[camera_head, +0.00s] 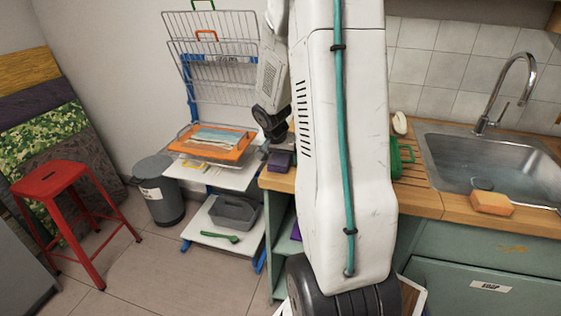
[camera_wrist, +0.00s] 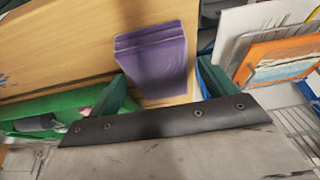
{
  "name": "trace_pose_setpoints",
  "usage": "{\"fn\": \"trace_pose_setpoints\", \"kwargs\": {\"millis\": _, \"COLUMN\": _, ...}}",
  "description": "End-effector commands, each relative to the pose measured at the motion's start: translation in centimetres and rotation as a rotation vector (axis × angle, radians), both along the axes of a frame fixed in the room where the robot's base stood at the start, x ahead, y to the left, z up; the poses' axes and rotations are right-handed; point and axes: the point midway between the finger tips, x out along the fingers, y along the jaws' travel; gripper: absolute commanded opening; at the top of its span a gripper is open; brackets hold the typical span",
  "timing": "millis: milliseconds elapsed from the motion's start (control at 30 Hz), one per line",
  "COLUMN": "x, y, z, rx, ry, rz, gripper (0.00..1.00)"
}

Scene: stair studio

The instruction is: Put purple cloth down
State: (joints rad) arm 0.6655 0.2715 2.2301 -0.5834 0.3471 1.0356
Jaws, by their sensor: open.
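The purple cloth (camera_wrist: 153,62) is folded into a thick block and lies on the wooden counter in the wrist view. It also shows in the head view (camera_head: 279,161), at the counter's left end. My gripper (camera_wrist: 165,84) is open, its two teal fingers on either side of the cloth's near end in the picture. I see clear gaps at the fingers, and I cannot tell how high they are above the counter. In the head view my arm hides the fingers and part of the counter.
A drying rack with an orange-framed print (camera_head: 212,141) stands left of the counter. A green object (camera_head: 400,158) is right of my arm, before the sink (camera_head: 490,160) and an orange sponge (camera_head: 492,203). A red stool (camera_head: 48,176) and a grey bin (camera_head: 160,190) stand at left.

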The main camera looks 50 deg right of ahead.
Motion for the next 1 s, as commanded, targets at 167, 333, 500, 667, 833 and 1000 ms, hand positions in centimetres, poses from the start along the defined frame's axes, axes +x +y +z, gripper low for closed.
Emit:
{"fn": "trace_pose_setpoints", "kwargs": {"millis": 167, "x": 0.0, "y": 0.01, "z": -0.13, "rx": 0.0, "ry": 0.0, "rz": 0.0, "gripper": 0.84}}
{"fn": "trace_pose_setpoints", "kwargs": {"millis": 333, "x": -0.01, "y": 0.01, "z": -0.12, "rx": 0.0, "ry": 0.0, "rz": 0.001, "gripper": 0.84}}
{"fn": "trace_pose_setpoints", "kwargs": {"millis": 500, "x": -0.01, "y": 0.0, "z": -0.12, "rx": 0.0, "ry": 0.0, "rz": 0.001, "gripper": 0.36}}
{"fn": "trace_pose_setpoints", "kwargs": {"millis": 667, "x": 0.0, "y": 0.01, "z": -0.11, "rx": 0.0, "ry": 0.0, "rz": 0.001, "gripper": 0.32}}
{"fn": "trace_pose_setpoints", "kwargs": {"millis": 833, "x": 0.0, "y": 0.0, "z": -0.02, "rx": 0.0, "ry": 0.0, "rz": 0.0, "gripper": 0.32}}
{"fn": "trace_pose_setpoints", "kwargs": {"millis": 1000, "x": 0.06, "y": 0.07, "z": 0.8, "rx": -0.002, "ry": 0.0, "rz": 0.002, "gripper": 0.32}}
